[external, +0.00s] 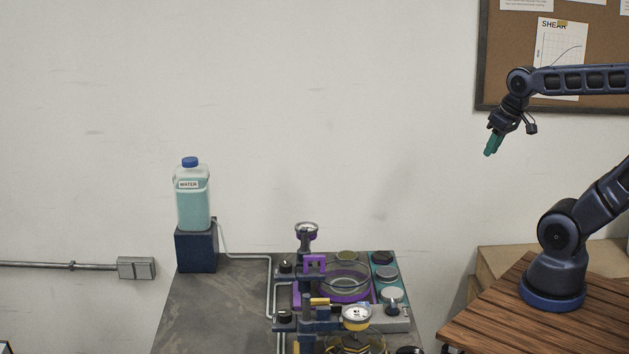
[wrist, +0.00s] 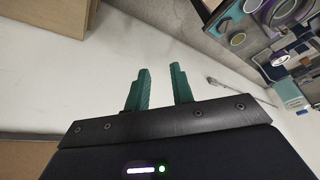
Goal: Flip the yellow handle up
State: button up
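The yellow handle (external: 319,301) is a small bar on the nearer valve assembly on the bench, left of a yellow-rimmed gauge (external: 356,313). It looks roughly flat, but it is too small to tell its exact tilt. My gripper (external: 490,148) is high in the air, well to the right of and above the handle, touching nothing. In the wrist view its two teal fingers (wrist: 160,88) stand apart with nothing between them. I cannot make out the yellow handle in the wrist view.
A purple handle (external: 315,262) and a second gauge (external: 306,230) stand behind the yellow handle. A water bottle (external: 192,200) stands on a dark block (external: 196,250) at the left. Pipes run along the grey bench (external: 215,315). The air between my gripper and the bench is clear.

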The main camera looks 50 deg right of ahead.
jog(key=w+a+g, duration=0.1)
jog(key=w+a, duration=0.1)
jog(key=a, duration=0.1)
jog(key=w+a+f+m+g+y, duration=0.1)
jog(key=w+a, duration=0.1)
jog(key=a, duration=0.1)
jog(key=w+a+f+g+y, duration=0.1)
jog(key=w+a, duration=0.1)
jog(key=a, duration=0.1)
jog(key=shift+a+f, duration=0.15)
jog(key=shift+a, duration=0.25)
grip_shut()
jog(key=w+a+f+m+g+y, duration=0.2)
jog(key=a+f+g, duration=0.1)
jog(key=a, duration=0.9)
jog(key=w+a+f+m+g+y, duration=0.2)
jog(key=a+f, duration=0.4)
jog(key=a, duration=0.7)
jog(key=w+a+f+m+g+y, duration=0.2)
jog(key=a+g, duration=0.4)
jog(key=a, duration=0.6)
notch_tip(320, 180, down, 2)
jog(key=shift+w+a+f+m+y, duration=0.15)
jog(key=shift+m+y, duration=0.75)
